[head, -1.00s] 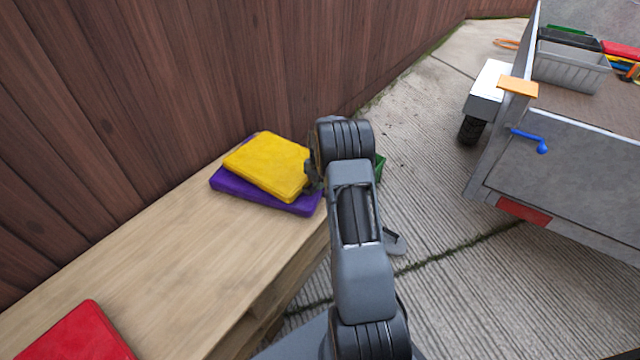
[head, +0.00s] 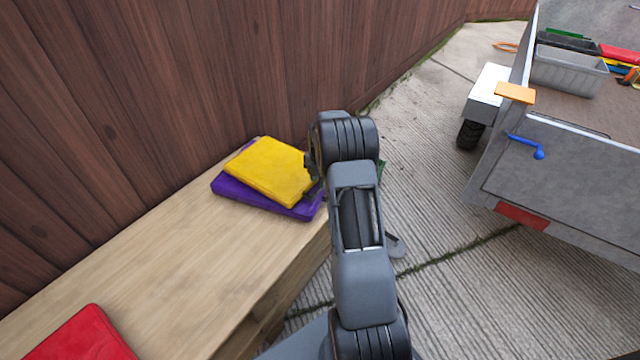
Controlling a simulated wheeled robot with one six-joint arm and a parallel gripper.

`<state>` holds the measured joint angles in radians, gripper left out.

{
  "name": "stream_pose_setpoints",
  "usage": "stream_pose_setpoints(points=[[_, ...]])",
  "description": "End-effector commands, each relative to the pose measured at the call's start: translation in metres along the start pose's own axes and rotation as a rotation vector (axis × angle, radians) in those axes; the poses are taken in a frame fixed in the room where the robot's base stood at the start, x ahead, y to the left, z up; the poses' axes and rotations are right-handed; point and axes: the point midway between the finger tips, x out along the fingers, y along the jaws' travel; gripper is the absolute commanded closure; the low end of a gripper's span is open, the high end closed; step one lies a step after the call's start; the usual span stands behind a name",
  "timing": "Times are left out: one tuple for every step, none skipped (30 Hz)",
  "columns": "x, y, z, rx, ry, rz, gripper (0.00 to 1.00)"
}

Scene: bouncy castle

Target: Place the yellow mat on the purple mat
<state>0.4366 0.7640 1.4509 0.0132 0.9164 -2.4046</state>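The yellow mat (head: 267,170) lies on top of the purple mat (head: 240,192) at the far end of a wooden bench. It is turned a little relative to the purple mat, whose front and left edges show below it. My gripper (head: 312,178) is at the right edge of the yellow mat, mostly hidden behind my own arm. I cannot see its fingertips clearly, nor whether they hold the mat.
A red mat (head: 82,335) lies on the near left of the wooden bench (head: 170,255). A brown wooden fence (head: 130,90) runs behind the bench. A grey trailer (head: 570,170) with a grey crate (head: 568,72) stands at right. Concrete ground lies between.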

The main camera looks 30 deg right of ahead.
Motion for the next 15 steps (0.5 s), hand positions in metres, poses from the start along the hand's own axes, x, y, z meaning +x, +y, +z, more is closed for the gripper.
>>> stream_pose_setpoints(points=[[-0.014, 0.000, 0.000, 0.000, -0.001, 0.001, 0.69], [-0.020, 0.000, 0.000, 0.000, -0.002, 0.001, 0.69], [-0.027, 0.000, 0.001, 0.000, -0.002, 0.002, 0.69], [-0.032, 0.000, 0.000, 0.000, -0.001, 0.001, 0.69], [-0.037, 0.000, 0.000, 0.000, -0.001, 0.001, 0.69], [-0.043, 0.000, 0.000, 0.000, -0.001, 0.001, 0.69], [-0.047, 0.000, 0.000, 0.000, -0.001, 0.001, 0.69], [-0.051, 0.000, 0.000, 0.000, -0.001, 0.000, 0.69], [-0.055, 0.000, 0.000, 0.000, -0.001, 0.000, 0.69], [-0.058, 0.000, 0.000, 0.000, -0.001, 0.000, 0.69], [-0.060, 0.000, 0.000, 0.000, -0.001, 0.000, 0.69], [-0.064, 0.000, 0.000, 0.001, 0.000, 0.000, 0.69], [-0.066, 0.000, -0.001, 0.004, 0.000, 0.000, 0.69], [-0.069, 0.000, -0.002, 0.012, -0.001, 0.001, 0.69], [-0.075, 0.001, -0.006, 0.031, -0.004, 0.004, 0.69]])
